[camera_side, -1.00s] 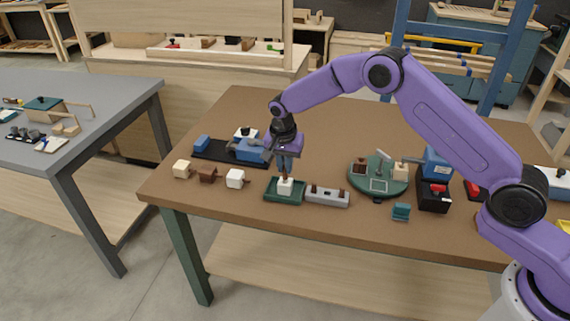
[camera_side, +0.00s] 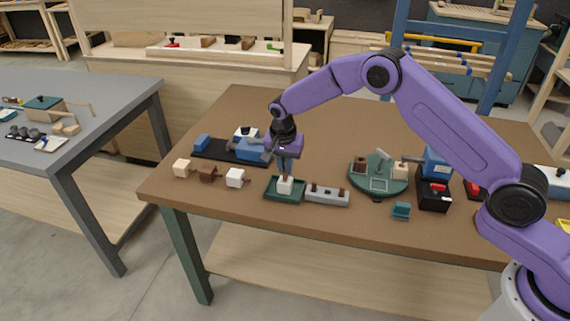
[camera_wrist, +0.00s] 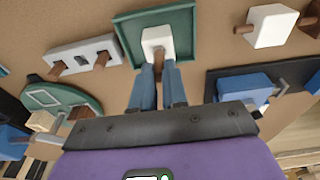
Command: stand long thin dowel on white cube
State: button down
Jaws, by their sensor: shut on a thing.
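My gripper (camera_side: 285,163) is shut on the long thin dowel (camera_wrist: 160,61), a brown stick held upright between its blue fingers. The gripper also shows in the wrist view (camera_wrist: 158,80). A white cube (camera_side: 285,187) sits in a shallow green tray (camera_side: 270,195) below the gripper, and also shows in the wrist view (camera_wrist: 158,35). The dowel's lower end is at the cube's top; I cannot tell whether it presses on it or sits in a hole. The fingers hide the upper part of the dowel.
A grey block with short pegs (camera_side: 327,196) stands close to the tray's right. Another white cube (camera_side: 235,178), a brown cube (camera_side: 207,172) and a tan cube (camera_side: 182,168) stand to the left. A round green board (camera_side: 378,190) is further right. A blue clamp-like piece (camera_side: 250,151) is behind.

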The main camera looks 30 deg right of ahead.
jog(key=shift+f, duration=1.2)
jog(key=c, duration=0.5)
grip_release()
jog(key=shift+r, duration=3.5)
